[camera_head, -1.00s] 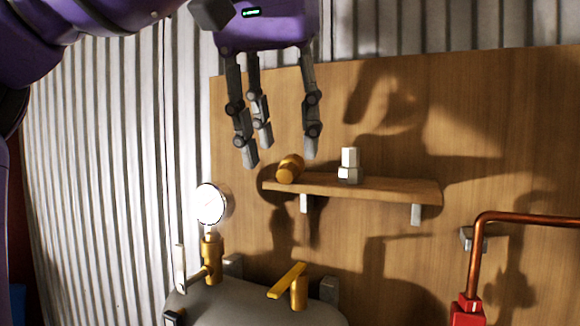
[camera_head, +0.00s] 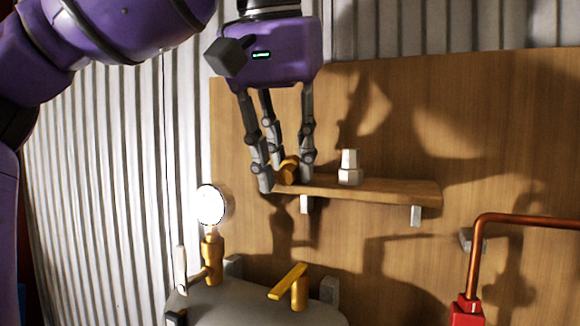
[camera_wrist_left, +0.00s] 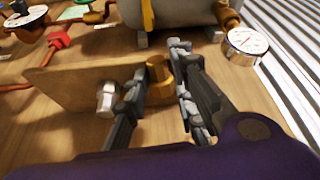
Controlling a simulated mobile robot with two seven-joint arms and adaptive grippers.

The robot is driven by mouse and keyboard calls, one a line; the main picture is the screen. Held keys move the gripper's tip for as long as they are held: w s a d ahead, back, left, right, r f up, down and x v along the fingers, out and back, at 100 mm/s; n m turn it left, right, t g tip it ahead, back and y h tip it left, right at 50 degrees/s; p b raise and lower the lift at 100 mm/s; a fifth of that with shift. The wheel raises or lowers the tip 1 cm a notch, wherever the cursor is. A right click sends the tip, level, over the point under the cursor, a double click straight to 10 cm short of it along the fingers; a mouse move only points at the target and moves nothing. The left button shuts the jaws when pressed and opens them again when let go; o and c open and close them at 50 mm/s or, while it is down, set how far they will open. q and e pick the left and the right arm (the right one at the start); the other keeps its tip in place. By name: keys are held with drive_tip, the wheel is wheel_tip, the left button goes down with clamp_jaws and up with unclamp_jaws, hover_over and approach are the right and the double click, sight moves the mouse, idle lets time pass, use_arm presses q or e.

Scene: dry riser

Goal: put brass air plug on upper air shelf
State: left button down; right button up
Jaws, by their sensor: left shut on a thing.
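The brass air plug (camera_head: 288,171) is at the left end of the wooden shelf (camera_head: 390,190) on the board. My left gripper (camera_head: 285,184) reaches down from above with its fingers around the plug and is shut on it. In the left wrist view the brass plug (camera_wrist_left: 159,80) shows between the fingers of the left gripper (camera_wrist_left: 163,88). The fingers hide part of the plug in the head view, and I cannot tell whether it still touches the shelf. My right gripper is not in view.
A silver hex fitting (camera_head: 349,167) stands on the shelf just right of my fingers. Below are a pressure gauge (camera_head: 211,204), a grey tank (camera_head: 240,302) with a yellow lever valve (camera_head: 290,286), and a copper pipe (camera_head: 520,219) at right.

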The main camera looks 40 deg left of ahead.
sight(292, 157)
use_arm(q)
drive_tip(key=shift+r, duration=0.55)
drive_tip(key=v, duration=0.2)
drive_tip(key=shift+w+r, duration=0.2)
drive_tip(key=shift+r, duration=0.25)
drive_tip(key=s+d+r+p, duration=0.2)
drive_tip(key=s+d+r, duration=0.6)
drive_tip(key=s, duration=0.3)
drive_tip(key=shift+r, duration=0.5)
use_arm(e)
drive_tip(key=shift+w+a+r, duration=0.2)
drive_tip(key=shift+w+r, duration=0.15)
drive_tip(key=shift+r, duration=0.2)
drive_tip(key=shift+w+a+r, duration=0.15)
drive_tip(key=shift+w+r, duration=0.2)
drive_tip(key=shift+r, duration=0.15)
